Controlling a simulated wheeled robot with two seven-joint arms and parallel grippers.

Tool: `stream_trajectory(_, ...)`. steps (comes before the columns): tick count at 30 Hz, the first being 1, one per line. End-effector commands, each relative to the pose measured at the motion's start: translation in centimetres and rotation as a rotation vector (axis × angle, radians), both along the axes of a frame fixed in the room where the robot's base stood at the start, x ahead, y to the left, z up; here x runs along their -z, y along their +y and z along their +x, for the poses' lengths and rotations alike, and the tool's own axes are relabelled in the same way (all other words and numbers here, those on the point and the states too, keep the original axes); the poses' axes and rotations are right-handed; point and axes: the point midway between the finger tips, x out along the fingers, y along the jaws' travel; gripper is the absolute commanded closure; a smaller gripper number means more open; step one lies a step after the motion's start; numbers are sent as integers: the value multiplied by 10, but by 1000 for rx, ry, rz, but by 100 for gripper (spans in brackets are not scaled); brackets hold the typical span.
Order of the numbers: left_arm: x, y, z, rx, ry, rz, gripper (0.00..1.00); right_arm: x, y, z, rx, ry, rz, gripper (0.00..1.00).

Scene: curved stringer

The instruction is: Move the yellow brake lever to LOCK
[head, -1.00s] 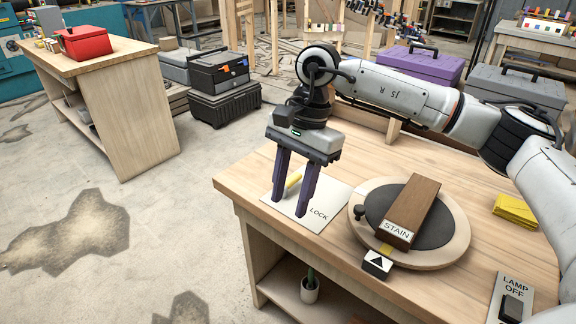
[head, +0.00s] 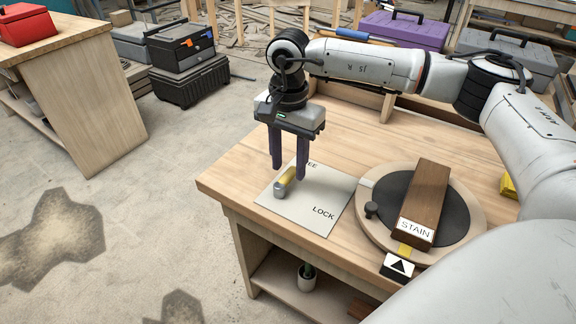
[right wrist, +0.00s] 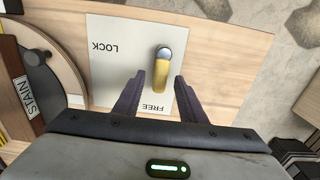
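The yellow brake lever (head: 286,181) with a grey knob end sits on a white plate (head: 318,222) marked FREE at its far side and LOCK at its near right. In the right wrist view the lever (right wrist: 160,75) lies near FREE, away from the word LOCK. My right gripper (head: 288,172) points down over the plate, with its two dark fingers apart. In the right wrist view the fingers (right wrist: 155,92) stand on either side of the lever's lower part with gaps, not gripping it. My left gripper is not in view.
A round turntable (head: 462,228) with a brown block labelled STAIN (head: 428,195) stands right of the plate. A yellow cloth-like item (head: 508,186) is partly hidden by my right arm. The bench's left edge is close to the plate.

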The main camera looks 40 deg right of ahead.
Motion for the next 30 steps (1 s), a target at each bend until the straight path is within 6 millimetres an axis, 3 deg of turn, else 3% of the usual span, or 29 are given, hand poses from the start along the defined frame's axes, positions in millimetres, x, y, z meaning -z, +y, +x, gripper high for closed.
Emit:
stream_trajectory(4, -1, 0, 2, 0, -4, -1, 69, 13, 0, 0, 0, 0, -1, 62)
stream_trajectory(13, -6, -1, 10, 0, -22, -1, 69, 16, 0, 0, 0, -1, 0, 62)
stream_trajectory(14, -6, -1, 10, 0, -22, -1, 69, 16, 0, 0, 0, -1, 0, 64)
stream_trajectory(20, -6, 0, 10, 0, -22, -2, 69, 16, 0, 0, 0, -1, 0, 98)
stream_trajectory(30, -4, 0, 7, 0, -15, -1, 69, 16, 1, 2, 11, -1, 1, 100)
